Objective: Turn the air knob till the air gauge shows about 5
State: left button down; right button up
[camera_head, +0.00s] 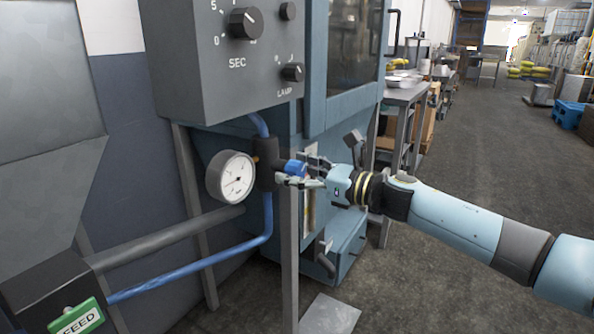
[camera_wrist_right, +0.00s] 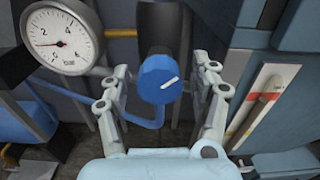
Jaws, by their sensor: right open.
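The air knob is a round blue knob with a white mark; it is in the middle of the right wrist view (camera_wrist_right: 158,82), its mark pointing right and slightly up. In the head view the knob (camera_head: 294,168) is partly hidden by my right gripper (camera_head: 305,172). That gripper is open, with one finger on each side of the knob; I cannot tell whether they touch it. The air gauge (camera_head: 231,178) is a white dial left of the knob. In the wrist view the gauge (camera_wrist_right: 62,40) reads in bar; its needle points left, but the exact value is hard to read. My left gripper is out of view.
A grey control box (camera_head: 215,65) with black knobs hangs above the gauge. A blue hose (camera_head: 200,268) and a grey pipe (camera_head: 165,240) run below. A slim grey post (camera_head: 289,255) stands under my gripper. Open floor (camera_head: 480,180) lies to the right.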

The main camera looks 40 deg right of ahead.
jog(key=c, duration=1.2)
